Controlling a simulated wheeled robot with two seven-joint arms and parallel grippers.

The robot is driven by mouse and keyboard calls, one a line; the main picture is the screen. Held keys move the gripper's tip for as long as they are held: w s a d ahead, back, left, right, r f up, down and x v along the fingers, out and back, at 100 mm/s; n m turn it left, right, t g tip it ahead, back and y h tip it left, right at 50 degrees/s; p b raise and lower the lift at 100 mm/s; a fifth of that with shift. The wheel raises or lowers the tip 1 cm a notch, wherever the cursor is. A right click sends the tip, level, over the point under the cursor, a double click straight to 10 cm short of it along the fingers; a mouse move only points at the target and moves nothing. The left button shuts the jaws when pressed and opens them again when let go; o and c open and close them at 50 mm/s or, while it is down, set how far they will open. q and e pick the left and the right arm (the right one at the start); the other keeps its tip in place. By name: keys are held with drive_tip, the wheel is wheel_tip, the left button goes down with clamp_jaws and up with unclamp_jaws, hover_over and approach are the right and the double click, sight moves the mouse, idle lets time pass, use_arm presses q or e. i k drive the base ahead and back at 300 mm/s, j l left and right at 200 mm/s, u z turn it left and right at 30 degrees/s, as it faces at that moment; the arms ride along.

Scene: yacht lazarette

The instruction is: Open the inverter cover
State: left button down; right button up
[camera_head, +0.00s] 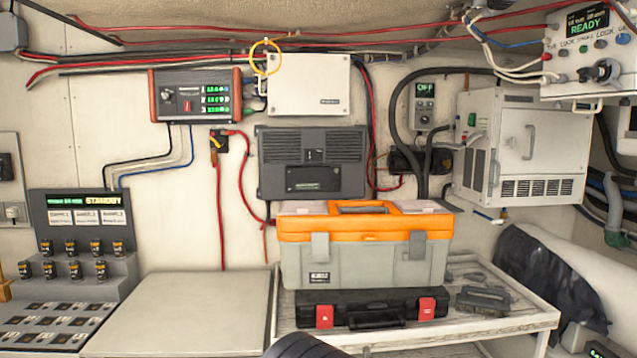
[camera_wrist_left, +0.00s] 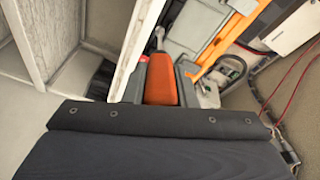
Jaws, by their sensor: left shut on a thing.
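In the left wrist view my left gripper (camera_wrist_left: 160,88) is shut on an orange handle (camera_wrist_left: 161,78) with a short metal shaft, which looks like a screwdriver. The inverter cover is not labelled legibly. A white wall cabinet (camera_head: 480,147) at the right has a closed front door (camera_head: 529,140) with a handle and vent slots below it. A dark grey finned unit (camera_head: 280,180) hangs mid-wall behind the toolbox. I cannot tell which of them is the inverter. My right gripper is in neither view.
An orange and grey toolbox (camera_head: 365,268) stands on a black case (camera_head: 385,305) on a white bench (camera_head: 500,318), before the wall. A small control (camera_head: 424,105) reads OFF. A hanging panel (camera_head: 588,52) reads READY. A pale flat-topped box (camera_head: 180,310) stands left of the bench.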

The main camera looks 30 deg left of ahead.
sight(297, 179)
drive_tip(key=j+u, duration=0.15)
drive_tip(key=u, duration=0.2)
drive_tip(key=i+j+u, duration=0.1)
drive_tip(key=u, duration=0.3)
drive_tip(key=i+j+u, duration=0.1)
drive_tip(key=u, duration=0.25)
